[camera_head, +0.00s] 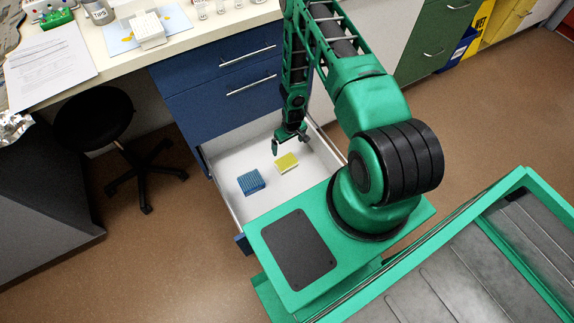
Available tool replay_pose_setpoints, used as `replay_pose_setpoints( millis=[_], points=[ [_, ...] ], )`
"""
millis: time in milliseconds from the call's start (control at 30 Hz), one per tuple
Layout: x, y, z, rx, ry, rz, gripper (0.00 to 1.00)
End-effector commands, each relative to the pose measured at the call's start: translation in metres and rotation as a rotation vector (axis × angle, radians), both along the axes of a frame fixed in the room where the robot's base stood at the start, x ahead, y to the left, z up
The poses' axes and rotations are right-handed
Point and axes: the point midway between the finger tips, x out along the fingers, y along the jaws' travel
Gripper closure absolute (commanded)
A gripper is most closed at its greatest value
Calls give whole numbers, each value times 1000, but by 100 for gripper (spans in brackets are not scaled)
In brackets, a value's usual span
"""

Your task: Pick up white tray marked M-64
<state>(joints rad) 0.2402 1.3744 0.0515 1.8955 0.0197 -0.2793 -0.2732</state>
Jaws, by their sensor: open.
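A blue tray (251,182) lies in the same drawer, to the left of the yellow one.
The open white drawer (222,160) juts out below blue drawer fronts (222,98). A black stool (95,120) stands on the floor at left.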

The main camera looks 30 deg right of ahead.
Motion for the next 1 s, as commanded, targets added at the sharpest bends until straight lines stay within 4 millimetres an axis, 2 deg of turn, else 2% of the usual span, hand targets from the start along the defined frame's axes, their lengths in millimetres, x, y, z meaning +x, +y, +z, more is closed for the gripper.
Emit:
replay_pose_setpoints(
  millis=[33,133,500,767,1000],
  points=[
    [-4,4,-11,5,-2,2,0],
    [-8,8,-22,10,-6,4,0],
    [-4,9,-69,11,-7,6,0],
    [-2,9,-84,11,-9,5,0],
    [-5,8,-114,12,-7,4,0]
  ],
)
